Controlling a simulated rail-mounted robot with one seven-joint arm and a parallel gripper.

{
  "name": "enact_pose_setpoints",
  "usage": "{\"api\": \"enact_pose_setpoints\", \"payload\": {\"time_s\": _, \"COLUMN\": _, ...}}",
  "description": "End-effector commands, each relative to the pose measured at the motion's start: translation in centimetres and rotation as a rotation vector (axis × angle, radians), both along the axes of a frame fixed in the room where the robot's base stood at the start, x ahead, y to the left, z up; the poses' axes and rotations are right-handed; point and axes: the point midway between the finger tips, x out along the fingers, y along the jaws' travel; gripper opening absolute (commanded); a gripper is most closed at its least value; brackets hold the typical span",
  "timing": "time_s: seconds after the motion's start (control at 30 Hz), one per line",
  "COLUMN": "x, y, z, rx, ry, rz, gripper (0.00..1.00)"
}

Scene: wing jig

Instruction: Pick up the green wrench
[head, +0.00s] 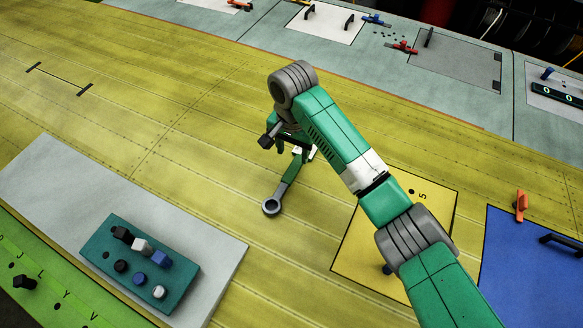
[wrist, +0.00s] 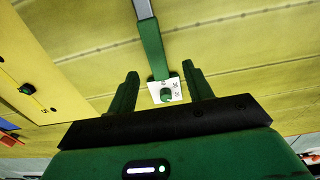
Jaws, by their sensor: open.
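The green wrench (head: 291,168) lies on the yellow wing panel, its grey ring end (head: 272,206) toward the front in the head view. Its handle end is partly hidden under my gripper (head: 297,150). In the wrist view the green handle (wrist: 152,50) runs down from the top, with its grey shank above. My gripper (wrist: 160,72) is open, one finger on each side of the handle end in that view. I cannot tell how far the fingers are above the panel.
A teal block with several coloured pegs (head: 180,290) stands on a grey mat (head: 60,165) at the front left. A yellow plate (head: 350,245) and a blue plate (head: 510,280) lie to the right. The panel left of the wrench is mostly clear.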

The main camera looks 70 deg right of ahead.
Motion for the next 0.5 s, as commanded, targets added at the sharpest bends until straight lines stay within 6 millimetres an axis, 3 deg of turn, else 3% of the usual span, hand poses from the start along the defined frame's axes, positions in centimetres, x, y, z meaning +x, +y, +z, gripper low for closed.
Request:
{"api": "enact_pose_setpoints", "payload": {"time_s": 0.07, "x": -0.1, "y": 0.0, "z": -0.2, "rx": -0.001, "ry": -0.001, "rz": 0.000, "gripper": 0.51}}
{"api": "enact_pose_setpoints", "payload": {"time_s": 0.3, "x": -0.8, "y": 0.0, "z": -4.2, "rx": 0.001, "ry": 0.001, "rz": 0.001, "gripper": 0.51}}
{"api": "enact_pose_setpoints", "payload": {"time_s": 0.5, "x": -0.7, "y": 0.0, "z": -5.2, "rx": -0.001, "ry": -0.002, "rz": 0.002, "gripper": 0.51}}
